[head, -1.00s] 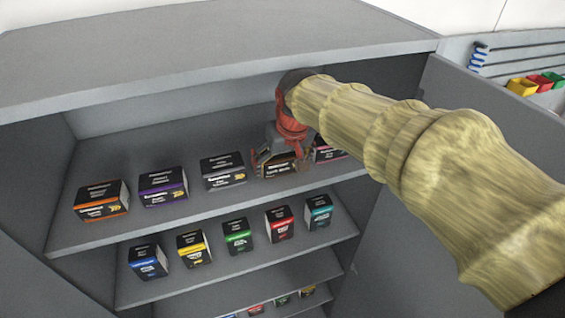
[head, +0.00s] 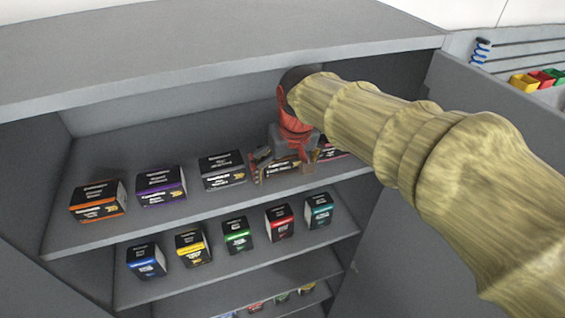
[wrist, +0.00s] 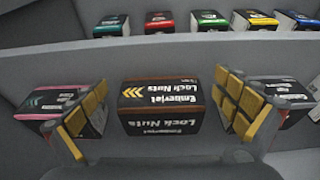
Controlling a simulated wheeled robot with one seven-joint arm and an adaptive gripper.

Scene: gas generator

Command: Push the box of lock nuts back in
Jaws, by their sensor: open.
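The box of lock nuts (wrist: 159,107), dark with a brown edge, stands on the upper shelf and reads "Lock Nuts" in the wrist view, where the lettering is upside down. In the head view the lock nuts box (head: 283,171) is partly hidden by my gripper (head: 284,166). My gripper is open, with one yellow-padded finger on each side of the box in the wrist view. Gaps show between the box and both fingers there. I cannot tell whether the gripper touches the box.
A pink-edged box (wrist: 52,103) stands beyond one finger and a white-edged box (head: 222,170) beyond the other. Purple-edged (head: 161,186) and orange-edged (head: 98,201) boxes stand further left. Several boxes fill the shelf below. The cabinet top (head: 200,45) overhangs my gripper.

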